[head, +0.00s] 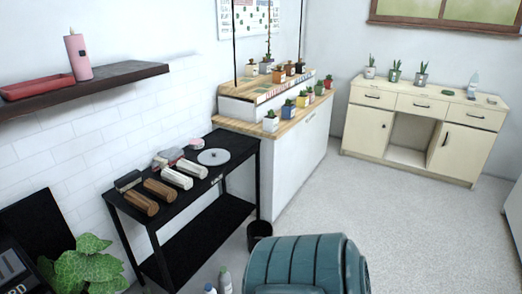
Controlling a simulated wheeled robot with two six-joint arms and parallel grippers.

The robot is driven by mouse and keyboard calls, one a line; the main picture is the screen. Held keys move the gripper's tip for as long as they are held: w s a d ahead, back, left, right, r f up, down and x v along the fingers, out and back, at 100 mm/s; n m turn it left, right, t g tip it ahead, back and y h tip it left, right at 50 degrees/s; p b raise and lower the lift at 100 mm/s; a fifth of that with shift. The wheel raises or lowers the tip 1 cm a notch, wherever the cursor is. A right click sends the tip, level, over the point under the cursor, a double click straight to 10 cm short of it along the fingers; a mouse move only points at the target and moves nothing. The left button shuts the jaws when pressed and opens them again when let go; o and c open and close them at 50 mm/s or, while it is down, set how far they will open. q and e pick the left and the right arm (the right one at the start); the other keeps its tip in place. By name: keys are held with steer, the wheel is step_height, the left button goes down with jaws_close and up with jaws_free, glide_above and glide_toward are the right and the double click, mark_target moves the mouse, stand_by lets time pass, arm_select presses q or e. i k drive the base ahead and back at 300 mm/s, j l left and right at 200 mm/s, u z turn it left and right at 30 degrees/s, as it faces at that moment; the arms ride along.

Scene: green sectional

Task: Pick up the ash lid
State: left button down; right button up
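A round, pale grey disc with a small dark spot at its middle, which looks like the ash lid (214,157), lies flat on the top of a black table (232,143) against the left wall. It lies near the table's far end. Neither of my grippers shows in the head view, and nothing is seen touching the disc.
A white counter (292,165) with several potted plants adjoins the table. A teal ribbed seat-like thing (305,265) and a black bin (259,235) stand in front. Floor is open to the right.

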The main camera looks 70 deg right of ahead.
mark_target(214, 157)
steer(key=z, duration=2.4)
